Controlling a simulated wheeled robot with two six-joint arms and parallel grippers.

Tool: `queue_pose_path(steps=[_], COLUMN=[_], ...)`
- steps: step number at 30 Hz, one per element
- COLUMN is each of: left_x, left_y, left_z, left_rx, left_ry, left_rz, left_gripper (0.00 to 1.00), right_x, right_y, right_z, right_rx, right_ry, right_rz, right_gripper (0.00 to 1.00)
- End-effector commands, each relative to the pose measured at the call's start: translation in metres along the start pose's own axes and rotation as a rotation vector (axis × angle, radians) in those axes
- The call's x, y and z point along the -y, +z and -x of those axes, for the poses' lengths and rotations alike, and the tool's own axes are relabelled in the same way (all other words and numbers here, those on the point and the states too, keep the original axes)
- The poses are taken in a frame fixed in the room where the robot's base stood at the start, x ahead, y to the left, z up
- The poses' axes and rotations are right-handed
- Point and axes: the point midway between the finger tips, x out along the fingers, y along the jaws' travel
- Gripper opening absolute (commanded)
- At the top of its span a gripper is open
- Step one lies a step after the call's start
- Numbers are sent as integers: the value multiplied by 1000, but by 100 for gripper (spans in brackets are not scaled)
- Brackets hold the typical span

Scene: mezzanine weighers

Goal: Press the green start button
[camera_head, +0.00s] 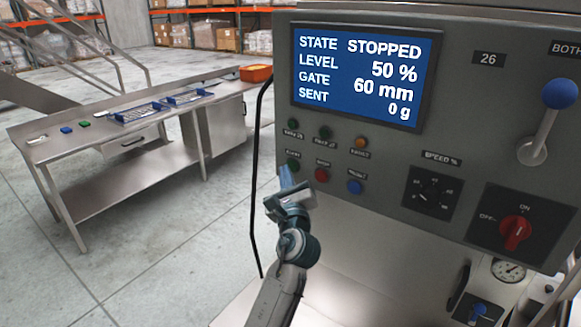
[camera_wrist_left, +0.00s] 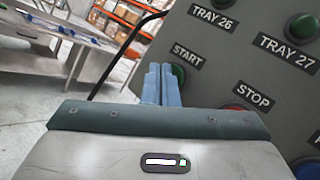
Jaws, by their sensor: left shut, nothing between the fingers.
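The green start button (camera_head: 293,165) is on the grey control panel, in the lower button row at its left end. In the left wrist view the green start button (camera_wrist_left: 179,73) shows under the START label, partly hidden by my fingers. My left gripper (camera_head: 286,175) is shut and empty, its blue fingertips just in front of and slightly below the button. In the left wrist view the shut fingertips (camera_wrist_left: 160,72) overlap the button's left edge; I cannot tell whether they touch it. The display (camera_head: 362,75) reads STOPPED. My right gripper is not in view.
The red stop button (camera_head: 322,175) and a blue button (camera_head: 355,187) are to the right of start. Green tray buttons are above. A speed dial (camera_head: 431,194), a red switch (camera_head: 515,230) and a lever (camera_head: 545,125) are farther right. A steel bench (camera_head: 105,120) stands at left.

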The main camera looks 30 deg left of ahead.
Motion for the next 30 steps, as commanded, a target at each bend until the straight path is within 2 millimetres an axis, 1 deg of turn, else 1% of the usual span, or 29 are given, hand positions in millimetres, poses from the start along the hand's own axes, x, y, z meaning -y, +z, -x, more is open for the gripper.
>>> queue_pose_path(steps=[30], left_x=[4], left_y=[-5], left_z=[-6], left_rx=[0], left_ry=[0], left_rz=[0], left_gripper=[0], right_x=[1], right_y=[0], right_z=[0], right_rx=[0], right_ry=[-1], right_rz=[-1], right_gripper=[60])
